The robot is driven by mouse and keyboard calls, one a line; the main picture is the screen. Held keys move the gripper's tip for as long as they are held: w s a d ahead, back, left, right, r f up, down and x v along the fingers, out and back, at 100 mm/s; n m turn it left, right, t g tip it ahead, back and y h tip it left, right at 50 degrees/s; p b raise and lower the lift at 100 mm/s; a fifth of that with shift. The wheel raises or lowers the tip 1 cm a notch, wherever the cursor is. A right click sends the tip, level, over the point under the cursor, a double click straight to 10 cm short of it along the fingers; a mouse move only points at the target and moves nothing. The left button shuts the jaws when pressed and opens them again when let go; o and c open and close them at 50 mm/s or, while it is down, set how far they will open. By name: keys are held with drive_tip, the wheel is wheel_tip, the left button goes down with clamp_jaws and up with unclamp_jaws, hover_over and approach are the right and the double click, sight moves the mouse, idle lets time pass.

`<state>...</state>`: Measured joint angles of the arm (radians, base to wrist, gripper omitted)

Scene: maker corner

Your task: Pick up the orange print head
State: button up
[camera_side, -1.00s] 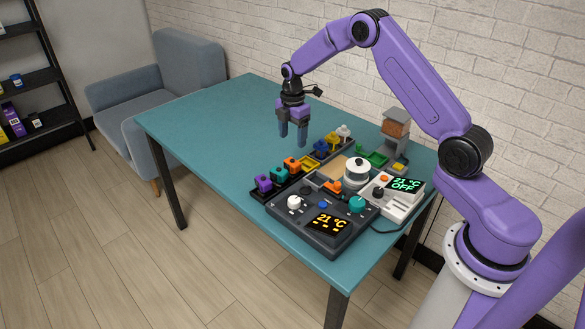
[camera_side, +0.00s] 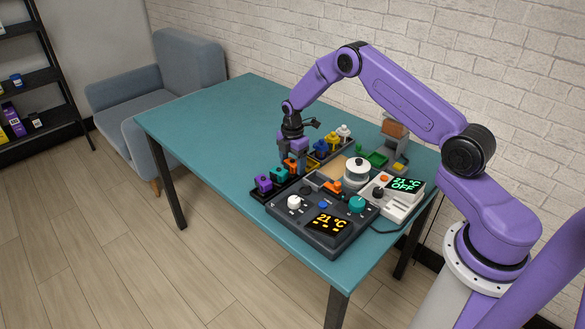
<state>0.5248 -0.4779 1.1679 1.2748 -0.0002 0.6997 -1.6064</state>
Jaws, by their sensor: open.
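The orange print head (camera_side: 290,163) stands in the dark rack on the teal table, between a green head (camera_side: 280,174) and the heads further back. My gripper (camera_side: 294,164) is low over the rack, pointing down, with its fingers at the orange head. The fingers are open and partly cover the head. I cannot tell whether they touch it.
A purple head (camera_side: 264,183) stands at the rack's near end. Blue and yellow heads (camera_side: 333,142) stand behind my gripper. A dark control box (camera_side: 318,240), a white device (camera_side: 400,205) and a white round pot (camera_side: 356,172) crowd the right. The table's left side is clear.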

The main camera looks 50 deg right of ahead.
drive_tip(key=c, duration=0.8)
drive_tip(key=shift+r, duration=0.1)
